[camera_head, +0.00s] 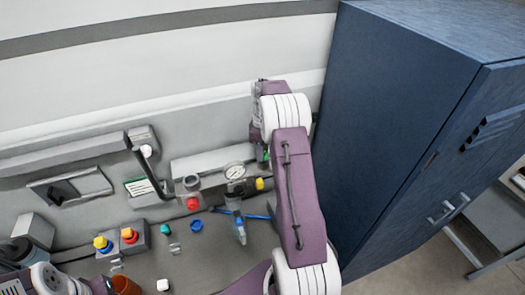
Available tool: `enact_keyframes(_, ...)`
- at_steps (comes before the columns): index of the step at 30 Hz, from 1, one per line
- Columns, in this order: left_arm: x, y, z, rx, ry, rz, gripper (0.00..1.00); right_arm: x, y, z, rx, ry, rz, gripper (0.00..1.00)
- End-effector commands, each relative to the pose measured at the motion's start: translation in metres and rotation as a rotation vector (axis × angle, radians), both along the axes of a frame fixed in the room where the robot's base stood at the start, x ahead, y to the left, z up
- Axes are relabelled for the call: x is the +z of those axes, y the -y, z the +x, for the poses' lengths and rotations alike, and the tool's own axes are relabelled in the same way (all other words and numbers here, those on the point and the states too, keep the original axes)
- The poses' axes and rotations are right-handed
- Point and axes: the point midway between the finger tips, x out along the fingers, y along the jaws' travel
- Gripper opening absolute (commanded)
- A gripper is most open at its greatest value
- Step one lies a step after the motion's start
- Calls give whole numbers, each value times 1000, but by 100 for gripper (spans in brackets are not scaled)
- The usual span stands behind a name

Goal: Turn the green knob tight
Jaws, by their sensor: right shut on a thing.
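The green knob (267,155) shows only as a small green patch at the right end of the grey unit on the back of the bench. My right gripper (262,150) points down at it and is shut on it. My wrist and the gripper body hide most of the knob and the fingers. My left arm shows at the bottom left corner; its gripper (104,285) is small and partly cut off, and its jaws cannot be made out.
A pressure gauge (235,171), a yellow knob (260,184) and a red knob (192,203) are left of my right forearm. A blue cabinet (400,120) stands close on the right. Button boxes (131,238) and an orange cup (126,285) are at left.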

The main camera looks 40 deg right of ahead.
Motion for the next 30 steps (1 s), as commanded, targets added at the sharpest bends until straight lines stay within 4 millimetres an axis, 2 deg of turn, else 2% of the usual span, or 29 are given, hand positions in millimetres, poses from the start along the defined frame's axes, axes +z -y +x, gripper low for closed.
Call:
enact_keyframes(8, 0, 0, 0, 0, 0, 0, 36, -3, 0, -3, -199, -10, 2, 0)
enact_keyframes(30, -1, 0, 0, 0, 0, 0, 36, -4, -1, -3, -903, -13, 0, 0)
